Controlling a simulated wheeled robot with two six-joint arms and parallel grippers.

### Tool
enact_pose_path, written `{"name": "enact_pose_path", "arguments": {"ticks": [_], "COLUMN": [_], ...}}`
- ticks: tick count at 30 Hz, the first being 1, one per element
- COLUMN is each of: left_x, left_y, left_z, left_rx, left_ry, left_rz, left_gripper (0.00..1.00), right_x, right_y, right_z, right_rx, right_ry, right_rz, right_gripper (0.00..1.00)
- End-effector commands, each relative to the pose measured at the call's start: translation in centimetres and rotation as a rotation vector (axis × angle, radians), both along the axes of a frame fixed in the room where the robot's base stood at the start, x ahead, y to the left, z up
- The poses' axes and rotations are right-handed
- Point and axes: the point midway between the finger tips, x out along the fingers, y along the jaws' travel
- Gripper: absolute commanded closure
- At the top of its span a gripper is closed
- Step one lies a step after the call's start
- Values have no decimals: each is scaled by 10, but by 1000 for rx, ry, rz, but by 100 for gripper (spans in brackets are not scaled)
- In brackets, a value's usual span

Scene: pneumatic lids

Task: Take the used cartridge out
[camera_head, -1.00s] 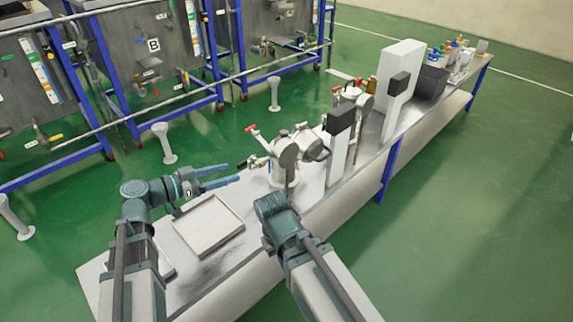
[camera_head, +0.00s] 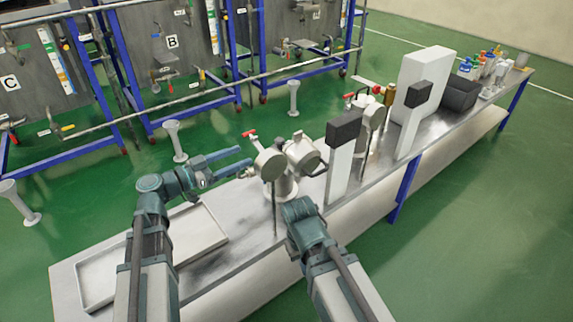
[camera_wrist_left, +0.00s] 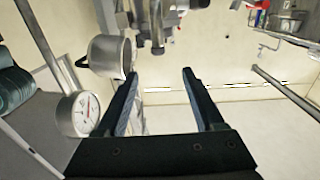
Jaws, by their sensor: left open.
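A metal housing (camera_head: 285,186) stands on the bench with a round gauge (camera_head: 270,164) in front and a tilted round lid (camera_head: 303,152) at its right. A red-handled valve (camera_head: 250,135) sits at its left. My left gripper (camera_head: 246,157) is open and empty, its fingers pointing right just left of the housing. In the left wrist view, the open fingers (camera_wrist_left: 160,75) have nothing between them; a metal cylinder (camera_wrist_left: 108,56) and a gauge dial (camera_wrist_left: 78,114) are at their left. I cannot make out the used cartridge. My right arm's fingers are hidden.
A shallow pale tray (camera_head: 97,278) lies at the bench's near left end. White posts with dark boxes (camera_head: 345,127) stand right of the housing, beside a second gauged housing (camera_head: 371,116). A dark bin (camera_head: 459,94) and bottles are farther along.

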Motion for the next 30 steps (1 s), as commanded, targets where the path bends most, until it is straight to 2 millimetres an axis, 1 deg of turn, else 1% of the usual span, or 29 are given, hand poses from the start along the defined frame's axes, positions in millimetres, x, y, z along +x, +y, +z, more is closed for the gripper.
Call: {"name": "enact_pose_path", "arguments": {"ticks": [2,5,12,15,19,26,30], "left_x": [2,9,34,42,47,48,52], "left_y": [-3,-14,-52,-63,-71,-73,-82], "left_z": [0,0,0,0,0,0,1], "left_rx": [0,0,-1,-1,-1,-1,-1], "left_ry": [0,0,1,1,1,1,1], "left_rz": [-1,-4,-5,-4,-1,-1,-3], "left_gripper": [30,30,30,30,30,30,30], "right_x": [0,0,0,0,0,0,0], "right_y": [0,0,0,0,0,0,0], "right_z": [0,0,0,0,0,0,1], "right_rx": [0,0,0,0,0,0,0], "right_ry": [0,0,0,0,0,0,0], "right_rz": [0,0,0,0,0,0,0], "right_gripper": [100,100,100,100,100,100,100]}}
